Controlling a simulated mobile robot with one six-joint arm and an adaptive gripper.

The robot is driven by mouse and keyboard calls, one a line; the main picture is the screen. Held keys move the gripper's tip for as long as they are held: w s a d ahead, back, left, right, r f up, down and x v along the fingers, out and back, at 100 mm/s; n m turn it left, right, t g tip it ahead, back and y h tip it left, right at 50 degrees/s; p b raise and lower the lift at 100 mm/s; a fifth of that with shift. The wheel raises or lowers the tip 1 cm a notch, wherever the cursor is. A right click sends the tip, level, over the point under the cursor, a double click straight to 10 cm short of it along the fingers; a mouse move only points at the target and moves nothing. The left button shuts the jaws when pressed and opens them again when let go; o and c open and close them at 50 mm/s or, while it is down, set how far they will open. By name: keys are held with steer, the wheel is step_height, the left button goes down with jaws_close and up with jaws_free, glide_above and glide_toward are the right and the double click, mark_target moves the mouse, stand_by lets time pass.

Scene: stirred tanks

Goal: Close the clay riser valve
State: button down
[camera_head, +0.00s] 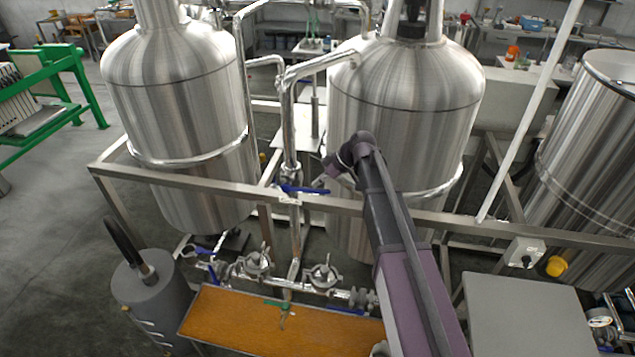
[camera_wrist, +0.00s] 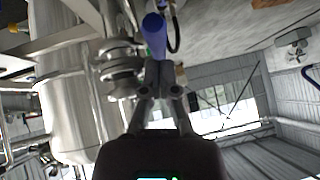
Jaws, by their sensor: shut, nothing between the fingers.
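A valve with a blue lever (camera_head: 303,189) sits on the vertical steel pipe (camera_head: 295,235) between the two large tanks. It may be the clay riser valve; no label can be read. My gripper (camera_head: 327,168) is just above and beside the lever's right end. In the wrist view my gripper (camera_wrist: 158,72) has its fingers together and empty. A blue handle end (camera_wrist: 154,32) shows right beyond the fingertips; I cannot tell whether they touch. The valve body is partly hidden.
A steel frame rail (camera_head: 230,186) runs across in front of the left tank (camera_head: 180,100) and right tank (camera_head: 410,90). Lower pipes carry clamp valves (camera_head: 257,262). An orange-brown tray (camera_head: 235,318), a grey cylinder (camera_head: 150,300) and a grey box (camera_head: 525,315) stand in front.

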steer(key=shift+f, duration=0.1)
stand_by(0.3)
steer(key=shift+d+f+b, duration=0.15)
steer(key=shift+f+b, duration=0.6)
steer(key=shift+b, duration=0.1)
steer(key=shift+s+d, duration=0.15)
steer(key=shift+s, duration=0.2)
steer(key=shift+f, duration=0.1)
steer(key=shift+s, duration=0.1)
steer(key=shift+w+r+p, duration=0.35)
steer(key=shift+r+p, duration=0.25)
steer(key=shift+r, duration=0.1)
steer(key=a+p+v, duration=0.1)
steer(key=p+v, duration=0.8)
steer(key=v, duration=0.3)
steer(key=shift+w+r+p, duration=0.35)
steer(key=shift+r, duration=0.15)
